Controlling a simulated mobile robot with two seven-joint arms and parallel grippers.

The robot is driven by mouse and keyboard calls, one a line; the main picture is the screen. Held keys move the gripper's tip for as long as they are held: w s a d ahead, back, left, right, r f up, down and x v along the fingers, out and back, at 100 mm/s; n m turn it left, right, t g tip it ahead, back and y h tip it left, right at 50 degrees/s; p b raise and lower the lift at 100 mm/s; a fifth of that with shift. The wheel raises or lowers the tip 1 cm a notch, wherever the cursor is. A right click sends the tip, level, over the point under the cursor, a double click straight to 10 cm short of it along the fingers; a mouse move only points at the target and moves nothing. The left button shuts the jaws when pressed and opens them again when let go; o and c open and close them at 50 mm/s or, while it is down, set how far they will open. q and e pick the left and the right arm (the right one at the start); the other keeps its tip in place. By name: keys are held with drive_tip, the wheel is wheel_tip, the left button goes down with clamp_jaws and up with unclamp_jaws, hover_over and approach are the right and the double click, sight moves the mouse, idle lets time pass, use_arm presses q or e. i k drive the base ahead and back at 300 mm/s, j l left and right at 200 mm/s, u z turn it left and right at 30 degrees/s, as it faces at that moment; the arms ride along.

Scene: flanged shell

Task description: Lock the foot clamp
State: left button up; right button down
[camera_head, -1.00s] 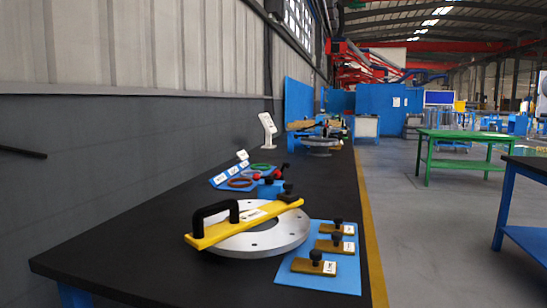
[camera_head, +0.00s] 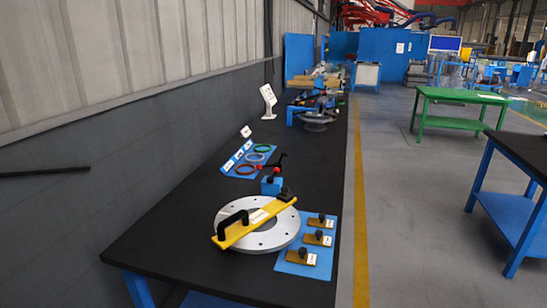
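A blue block (camera_head: 270,187) with red and black knobs and a dark lever (camera_head: 282,161) stands on the black table behind a white flanged ring. It may be the foot clamp, but I cannot tell for sure, nor whether it is locked. The white ring (camera_head: 287,236) lies flat, with a yellow bar (camera_head: 242,229) across it. The bar has a black handle (camera_head: 233,218) at its near end and a dark knob at its far end. A grey flanged part (camera_head: 315,122) stands farther back on the table. Neither of my grippers is in view.
A blue mat (camera_head: 293,268) holds three yellow plates with black knobs, right of the ring. A blue board (camera_head: 236,159) holds coloured rings. A white sign (camera_head: 268,99) stands behind. The table's near left (camera_head: 160,245) is bare. Floor lies open to the right, with green (camera_head: 460,96) and blue tables.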

sight(270, 179)
drive_tip(key=l+u, duration=0.1)
drive_tip(key=u, duration=0.35)
drive_tip(key=l+u, duration=0.15)
drive_tip(key=u, duration=0.3)
drive_tip(key=l+u, duration=0.15)
drive_tip(key=u, duration=0.25)
drive_tip(key=l+u, duration=0.3)
drive_tip(key=l, duration=0.15)
drive_tip(key=k+l+u, duration=0.1)
drive_tip(key=l+u, duration=0.2)
drive_tip(key=k+l+u, duration=0.1)
drive_tip(key=l, duration=0.25)
drive_tip(key=k+l+u, duration=0.15)
drive_tip(key=l, duration=0.15)
drive_tip(key=k+l+u, duration=0.1)
drive_tip(key=l, duration=0.2)
drive_tip(key=k+l, duration=0.15)
drive_tip(key=l, duration=0.2)
drive_tip(key=k+l, duration=0.15)
drive_tip(key=l, duration=0.2)
drive_tip(key=k+l, duration=0.2)
drive_tip(key=l, duration=0.2)
drive_tip(key=k+l+u, duration=0.1)
drive_tip(key=l, duration=0.25)
drive_tip(key=k+l, duration=0.2)
drive_tip(key=l, duration=0.15)
drive_tip(key=i, duration=0.3)
